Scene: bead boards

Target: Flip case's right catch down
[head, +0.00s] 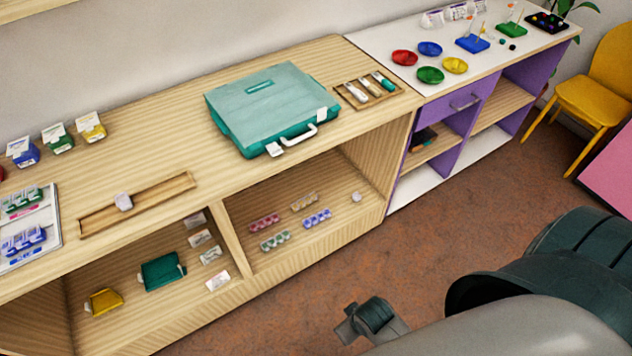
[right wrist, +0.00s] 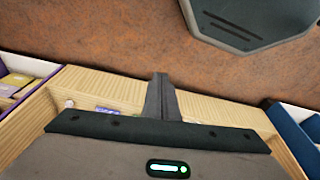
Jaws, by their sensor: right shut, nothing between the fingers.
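The teal case (head: 272,105) lies closed on the wooden shelf top, its white handle (head: 300,138) on the front side. The right catch (head: 321,115) is a small white tab at the front edge, right of the handle. The left catch (head: 275,150) is a similar white tab left of the handle. I cannot tell for sure how either catch is turned. My right gripper (head: 350,325) is low in front of the shelf, well away from the case. Its fingers show shut and empty in the right wrist view (right wrist: 162,90). My left gripper is out of view.
A long shallow wooden tray (head: 160,198) lies to the left. Bead bars and small cases stand in the open compartments below. Floor (head: 480,215) before the shelf is clear.

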